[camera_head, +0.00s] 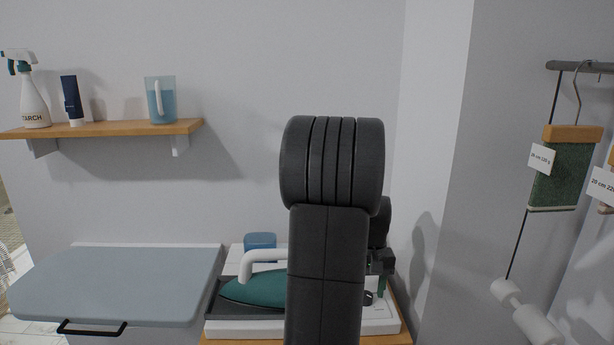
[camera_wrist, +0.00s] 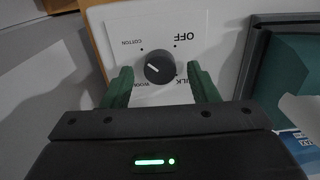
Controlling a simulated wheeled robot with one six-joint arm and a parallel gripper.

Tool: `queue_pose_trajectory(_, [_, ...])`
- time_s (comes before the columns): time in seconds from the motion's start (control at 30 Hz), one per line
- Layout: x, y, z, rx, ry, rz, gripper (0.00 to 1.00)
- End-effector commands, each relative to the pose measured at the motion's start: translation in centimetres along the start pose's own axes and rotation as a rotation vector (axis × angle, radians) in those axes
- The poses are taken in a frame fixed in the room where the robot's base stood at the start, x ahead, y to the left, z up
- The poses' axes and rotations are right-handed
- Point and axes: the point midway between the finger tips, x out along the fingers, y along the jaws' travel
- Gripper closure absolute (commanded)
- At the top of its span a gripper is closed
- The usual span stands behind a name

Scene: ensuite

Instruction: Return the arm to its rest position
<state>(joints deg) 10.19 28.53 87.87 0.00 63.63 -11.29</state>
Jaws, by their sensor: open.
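My arm rises in the middle of the head view, bent over at a high black joint, and hides part of the iron's station. My gripper (camera_wrist: 159,72) is open, with its green fingertips apart on either side of a dark round knob (camera_wrist: 157,66). I cannot tell whether they touch it. The knob sits on a white panel (camera_wrist: 130,30) marked OFF, COTTON and SILK, with another word partly covered. In the head view my gripper (camera_head: 382,284) points down at the right end of the station, partly hidden by my arm.
A teal iron (camera_head: 255,288) with a white handle lies on the white station (camera_head: 245,328). A blue-grey ironing board (camera_head: 120,285) is at left. A wall shelf (camera_head: 110,129) holds a spray bottle (camera_head: 33,100), tube (camera_head: 72,100) and jug (camera_head: 161,102). Hangers (camera_head: 566,170) hang at right.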

Motion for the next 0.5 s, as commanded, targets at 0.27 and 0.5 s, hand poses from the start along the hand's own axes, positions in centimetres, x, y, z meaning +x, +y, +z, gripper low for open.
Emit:
queue_pose_trajectory(0.27, [0.90,0.01,-0.02,-0.047,0.001,0.000,0.46])
queue_pose_trajectory(0.5, [0.85,0.00,-0.02,-0.053,0.001,0.000,0.46])
